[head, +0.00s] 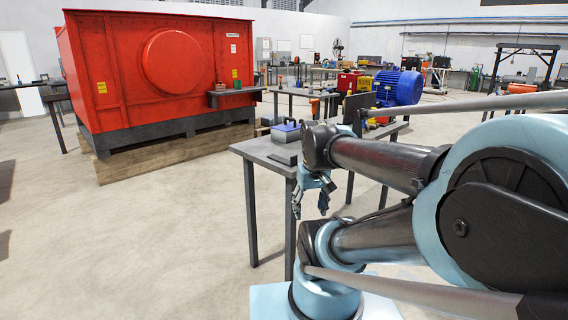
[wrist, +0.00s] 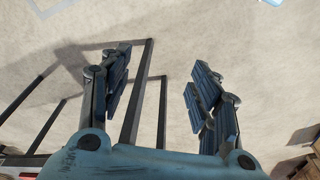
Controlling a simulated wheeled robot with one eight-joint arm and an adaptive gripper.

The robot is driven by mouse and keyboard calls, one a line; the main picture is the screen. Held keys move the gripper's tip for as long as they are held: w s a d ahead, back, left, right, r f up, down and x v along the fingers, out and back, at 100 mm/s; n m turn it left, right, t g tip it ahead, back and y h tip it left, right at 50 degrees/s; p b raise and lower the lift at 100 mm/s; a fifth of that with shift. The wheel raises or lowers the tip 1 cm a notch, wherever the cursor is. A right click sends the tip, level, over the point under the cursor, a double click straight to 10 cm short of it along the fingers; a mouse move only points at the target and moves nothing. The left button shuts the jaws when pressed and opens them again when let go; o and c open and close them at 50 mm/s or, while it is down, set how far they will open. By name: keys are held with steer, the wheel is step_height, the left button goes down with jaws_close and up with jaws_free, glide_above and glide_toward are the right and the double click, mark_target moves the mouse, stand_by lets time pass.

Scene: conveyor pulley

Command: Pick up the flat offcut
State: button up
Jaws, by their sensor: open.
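A thin dark flat piece (head: 283,158), which looks like the flat offcut, lies on the dark grey table (head: 256,148) near its front edge, in the head view. It is small and hard to make out there. My gripper (head: 310,202) hangs beside the table's near right side, below the level of the top, with its fingers pointing down. The wrist view shows the gripper (wrist: 160,92) with its two fingers wide apart and nothing between them but floor and dark bars. The offcut does not show in the wrist view.
A blue and grey box (head: 286,132) stands on the table just behind the flat piece. A large red machine (head: 165,70) stands at the back left on timbers. A blue motor (head: 398,88) sits further back. The floor (head: 150,240) at front left is clear.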

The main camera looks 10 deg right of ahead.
steer(key=w+r+n, duration=0.1)
steer(key=w+r, duration=0.6)
step_height(320, 180, up, 13)
steer(key=n+g, duration=0.2)
steer(key=n, duration=0.3)
glide_above(284, 160)
steer(key=f, duration=1.7)
steer(key=shift+w, duration=0.2)
steer(key=shift+c, duration=0.3)
steer(key=shift+r, duration=0.1)
jaws_close()
